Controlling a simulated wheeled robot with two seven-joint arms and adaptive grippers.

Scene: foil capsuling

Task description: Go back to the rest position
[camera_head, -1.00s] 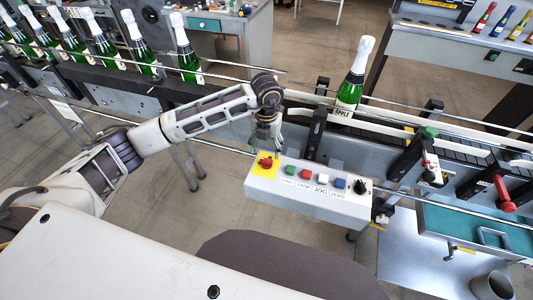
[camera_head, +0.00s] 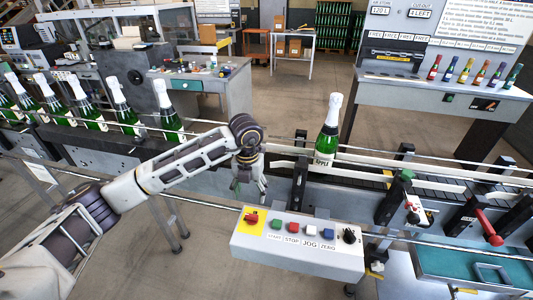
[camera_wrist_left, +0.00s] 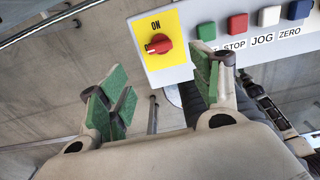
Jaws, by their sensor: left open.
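My left gripper (camera_head: 252,190) hangs above and just behind the white control box (camera_head: 297,258) in the head view. In the left wrist view its two green-padded fingers (camera_wrist_left: 160,95) are spread apart with nothing between them. The red rotary switch (camera_wrist_left: 158,45) on its yellow plate, marked ON, lies ahead of the fingers, apart from them. The switch also shows at the left end of the box in the head view (camera_head: 252,218). My right gripper is not in either view.
A green bottle with white foil (camera_head: 327,130) stands on the conveyor right of my gripper. Several more bottles (camera_head: 120,105) stand on the left stretch. A red-handled lever (camera_head: 489,228) is at the right. Open floor (camera_head: 210,265) lies in front of the conveyor.

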